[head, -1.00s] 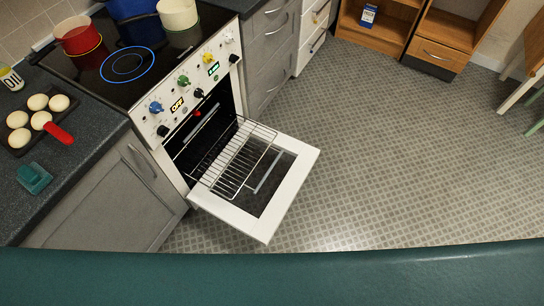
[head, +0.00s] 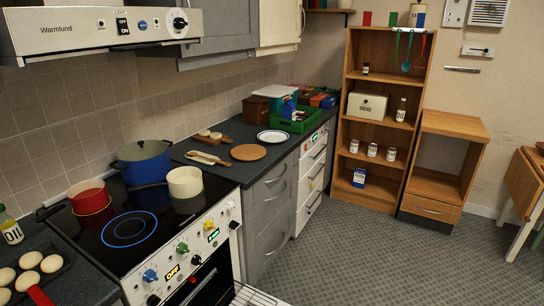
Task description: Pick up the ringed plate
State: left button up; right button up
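The ringed plate (head: 272,136) is white with a dark ring near its rim. It lies flat on the dark countertop in the head view, to the right of the stove. It sits behind a round brown board and in front of a green crate. Neither of my grippers is in view.
A round cork-like board (head: 248,152) and a wooden board (head: 209,158) lie near the plate. A green crate (head: 291,124) with items stands behind it. The stove (head: 125,228) holds a blue pot (head: 144,163), red pot (head: 88,196) and cream pot (head: 185,182). Floor (head: 350,255) is clear.

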aim_at(269, 136)
jog(key=i+l, duration=0.4)
jog(key=l, duration=0.15)
jog(key=i+l, duration=0.85)
jog(key=l, duration=0.2)
jog(key=i+l, duration=0.8)
jog(key=l, duration=0.25)
jog(key=i+j+u, duration=0.05)
